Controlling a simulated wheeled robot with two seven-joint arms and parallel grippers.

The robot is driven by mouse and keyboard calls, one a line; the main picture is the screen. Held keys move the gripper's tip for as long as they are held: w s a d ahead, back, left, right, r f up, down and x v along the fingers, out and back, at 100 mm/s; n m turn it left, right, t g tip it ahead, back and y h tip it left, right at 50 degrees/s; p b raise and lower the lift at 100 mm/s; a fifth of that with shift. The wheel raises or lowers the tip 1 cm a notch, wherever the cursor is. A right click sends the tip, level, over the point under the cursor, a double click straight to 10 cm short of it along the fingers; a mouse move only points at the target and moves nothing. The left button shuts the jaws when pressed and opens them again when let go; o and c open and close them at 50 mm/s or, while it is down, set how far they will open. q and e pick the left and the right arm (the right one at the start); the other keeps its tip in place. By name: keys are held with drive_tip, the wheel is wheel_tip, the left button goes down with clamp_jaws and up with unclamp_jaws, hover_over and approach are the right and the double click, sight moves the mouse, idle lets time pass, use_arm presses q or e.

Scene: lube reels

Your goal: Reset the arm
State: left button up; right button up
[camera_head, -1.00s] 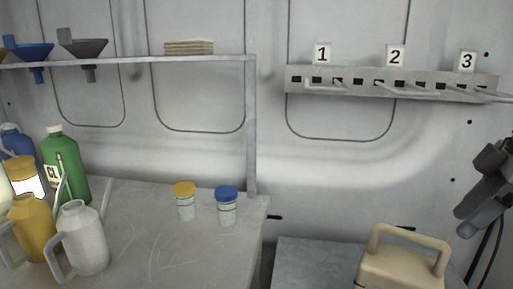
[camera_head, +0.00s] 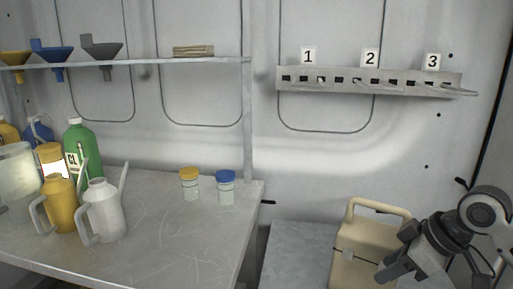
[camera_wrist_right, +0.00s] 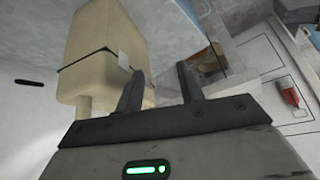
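My right gripper (camera_head: 392,252) is at the lower right of the head view, its arm coming in from the right. In the right wrist view its two dark fingers (camera_wrist_right: 160,88) stand apart with nothing held between them, so it is open and empty. A beige case with a handle (camera_head: 365,255) is beside and partly behind this gripper in the head view. The case also shows beyond the fingers in the wrist view (camera_wrist_right: 95,50). I cannot tell how near the fingers are to it. My left gripper is not in view.
A grey workbench (camera_head: 150,245) on the left holds yellow-capped (camera_head: 190,183) and blue-capped (camera_head: 226,188) jars, a green bottle (camera_head: 82,150) and jugs (camera_head: 102,212). Funnels (camera_head: 100,52) sit on the shelf above. A numbered hook rail (camera_head: 350,80) is on the wall.

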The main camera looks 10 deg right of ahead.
drive_tip(key=s+a+f+m+t, duration=0.1)
drive_tip(key=a+f, duration=0.2)
drive_tip(key=f, duration=0.2)
drive_tip(key=a+f+m, duration=0.1)
drive_tip(key=a+f, duration=0.2)
drive_tip(key=f, duration=0.3)
drive_tip(key=s+a+f+m+t, duration=0.3)
drive_tip(key=s+a+f+t, duration=0.1)
drive_tip(key=s+a+f, duration=0.6)
drive_tip(key=shift+s+a+m+t+h, duration=0.3)
drive_tip(key=shift+s+t+h, duration=0.1)
drive_tip(key=shift+s, duration=0.8)
drive_tip(key=shift+f, duration=0.1)
